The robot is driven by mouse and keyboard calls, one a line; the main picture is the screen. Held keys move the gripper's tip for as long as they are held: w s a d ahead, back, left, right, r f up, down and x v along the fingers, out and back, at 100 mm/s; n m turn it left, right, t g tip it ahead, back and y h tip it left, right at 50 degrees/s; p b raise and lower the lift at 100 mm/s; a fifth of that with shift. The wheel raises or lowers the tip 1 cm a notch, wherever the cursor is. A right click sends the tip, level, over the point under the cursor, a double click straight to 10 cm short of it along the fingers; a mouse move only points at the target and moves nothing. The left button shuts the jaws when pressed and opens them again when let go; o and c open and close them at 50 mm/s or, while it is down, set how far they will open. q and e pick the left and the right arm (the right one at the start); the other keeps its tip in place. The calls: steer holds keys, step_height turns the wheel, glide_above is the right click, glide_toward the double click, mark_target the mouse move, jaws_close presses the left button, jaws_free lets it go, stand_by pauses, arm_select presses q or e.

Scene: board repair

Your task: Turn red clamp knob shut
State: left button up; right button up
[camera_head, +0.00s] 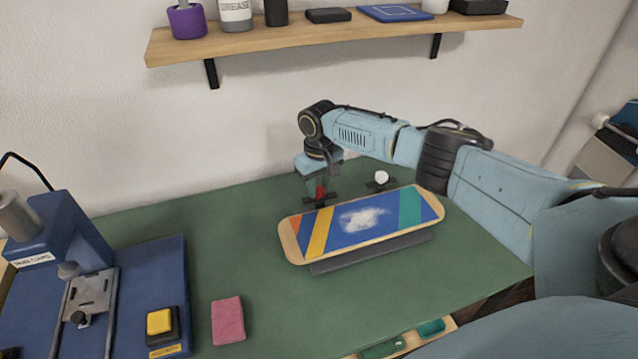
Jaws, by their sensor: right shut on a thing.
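The red clamp knob (320,192) shows as a small red patch behind the left end of the skateboard deck (375,222). My right gripper (319,187) reaches down over it from above and is shut on it; the fingers are small and partly hidden. The deck lies tilted on a dark stand (372,252), with blue, yellow, orange and teal stripes and a whitish patch in the middle. A white knob (381,177) on a dark clamp stands behind the deck, to the right of my gripper. My left gripper is not in view.
A blue press (62,245) stands at the left. A yellow-topped block (160,322) and a pink pad (228,320) lie near the front. A tray with green pieces (405,342) is at the front edge. A wooden shelf (330,40) with containers hangs above. The green bench is clear at left centre.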

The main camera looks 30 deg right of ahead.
steer(key=shift+a+r+m+p, duration=0.1)
steer(key=shift+m+p, duration=0.4)
steer(key=shift+p, duration=0.15)
steer(key=m+p, duration=0.5)
steer(key=m, duration=0.2)
steer(key=shift+p, duration=0.3)
steer(key=m+p, duration=0.1)
steer(key=m, duration=0.3)
steer(key=shift+m, duration=0.3)
steer(key=m+p, duration=0.1)
steer(key=m, duration=0.3)
steer(key=shift+m, duration=0.3)
steer(key=shift+w, duration=0.1)
steer(key=o, duration=1)
steer(key=shift+c, duration=0.2)
